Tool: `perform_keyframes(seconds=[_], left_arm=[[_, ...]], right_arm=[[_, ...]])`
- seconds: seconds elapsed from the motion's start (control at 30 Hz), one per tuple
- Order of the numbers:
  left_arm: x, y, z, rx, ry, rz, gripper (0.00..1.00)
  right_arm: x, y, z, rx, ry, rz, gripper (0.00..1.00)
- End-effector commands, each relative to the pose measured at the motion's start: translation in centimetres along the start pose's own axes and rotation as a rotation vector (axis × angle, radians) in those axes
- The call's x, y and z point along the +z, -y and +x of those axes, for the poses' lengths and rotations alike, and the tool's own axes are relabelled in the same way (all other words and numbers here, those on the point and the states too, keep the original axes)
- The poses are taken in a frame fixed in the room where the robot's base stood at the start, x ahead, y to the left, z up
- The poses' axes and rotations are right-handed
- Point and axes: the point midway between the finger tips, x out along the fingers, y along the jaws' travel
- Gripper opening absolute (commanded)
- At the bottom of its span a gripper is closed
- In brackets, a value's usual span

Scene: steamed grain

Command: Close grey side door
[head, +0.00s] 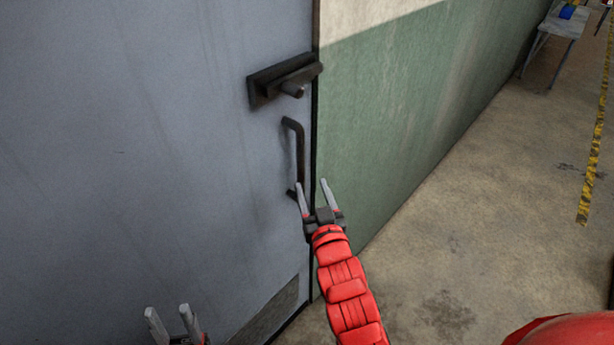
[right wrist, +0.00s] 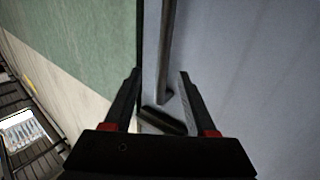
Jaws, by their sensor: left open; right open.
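The grey side door (head: 150,130) fills the left of the head view. A dark pull handle (head: 298,150) stands near its right edge, below a dark latch (head: 275,80). A thin dark line runs between door edge and wall; I cannot tell whether the door sits fully flush. My right gripper (head: 313,187) is open at the handle's lower end. In the right wrist view, the handle (right wrist: 165,50) shows between the fingertips of my right gripper (right wrist: 159,73); contact is unclear. My left gripper (head: 170,312) is open and empty in front of the door's lower part.
A green and cream wall (head: 400,110) adjoins the door on the right. The concrete floor (head: 490,200) to the right is mostly clear.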

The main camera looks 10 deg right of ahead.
Motion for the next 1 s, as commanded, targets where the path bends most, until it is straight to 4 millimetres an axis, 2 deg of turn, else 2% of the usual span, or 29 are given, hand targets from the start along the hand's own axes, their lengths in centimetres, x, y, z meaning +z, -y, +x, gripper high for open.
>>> perform_keyframes(seconds=[0.03,0.1,0.4,0.63,1.0], left_arm=[[-0.3,0.1,1.6,0.0,0.001,0.0,0.5],[-0.5,0.1,3.1,0.0,0.0,0.0,0.5],[-1.2,0.3,6.9,0.0,0.0,0.0,0.5],[-1.3,0.4,7.9,0.0,0.0,0.0,0.5],[-1.3,0.4,7.9,0.0,0.001,0.0,0.5]], right_arm=[[-0.7,0.1,-0.9,-0.001,0.007,0.001,0.57],[-0.8,0.1,-1.9,-0.002,0.007,0.001,0.57],[-0.4,0.0,-6.5,-0.001,0.008,0.0,0.57],[-0.1,0.0,-8.5,0.0,0.005,0.0,0.57],[0.0,-0.1,-8.9,0.001,0.002,-0.001,0.57]])
